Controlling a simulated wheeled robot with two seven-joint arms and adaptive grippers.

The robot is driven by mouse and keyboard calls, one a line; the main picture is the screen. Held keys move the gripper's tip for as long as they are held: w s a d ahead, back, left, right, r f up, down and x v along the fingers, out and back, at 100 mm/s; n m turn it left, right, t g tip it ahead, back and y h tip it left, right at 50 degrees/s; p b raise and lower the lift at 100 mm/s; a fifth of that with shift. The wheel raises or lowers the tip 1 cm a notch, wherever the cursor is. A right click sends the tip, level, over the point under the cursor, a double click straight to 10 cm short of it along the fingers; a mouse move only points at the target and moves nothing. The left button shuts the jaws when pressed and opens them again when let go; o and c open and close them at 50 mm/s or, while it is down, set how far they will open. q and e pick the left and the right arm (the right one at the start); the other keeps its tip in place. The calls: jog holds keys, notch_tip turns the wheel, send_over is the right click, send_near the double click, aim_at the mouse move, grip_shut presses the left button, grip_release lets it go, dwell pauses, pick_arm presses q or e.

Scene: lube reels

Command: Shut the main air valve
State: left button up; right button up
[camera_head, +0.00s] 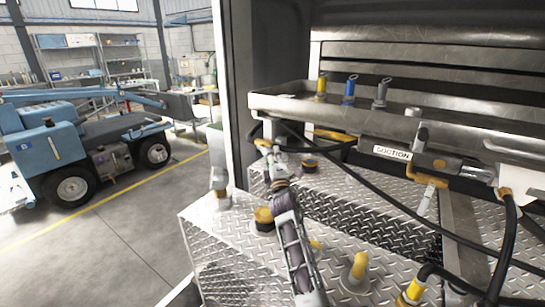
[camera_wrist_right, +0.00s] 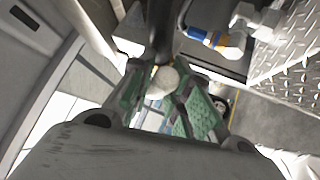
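My right gripper (camera_head: 268,158) reaches in from the bottom of the head view, its tip at the left end of the metal tray. In the right wrist view its green-padded fingers (camera_wrist_right: 165,98) stand apart. A pale round knob (camera_wrist_right: 163,81) shows between them; I cannot tell whether they touch it. An orange fitting (camera_head: 263,143) sits just beyond the gripper tip in the head view. A valve with a yellow handle (camera_head: 428,180) hangs under the tray at the right, near the SUCTION label. I cannot tell which part is the main air valve. My left gripper is out of view.
Black hoses (camera_head: 385,190) cross below the metal tray (camera_head: 300,107). Yellow, blue and grey nozzles (camera_head: 348,90) stand on the tray. Diamond-plate tanks (camera_head: 235,250) with caps lie below. A dark upright post (camera_head: 238,90) stands left of the tray. A blue vehicle (camera_head: 55,150) stands beyond open floor.

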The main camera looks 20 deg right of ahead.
jog(key=o, duration=0.4)
jog(key=shift+r, duration=0.1)
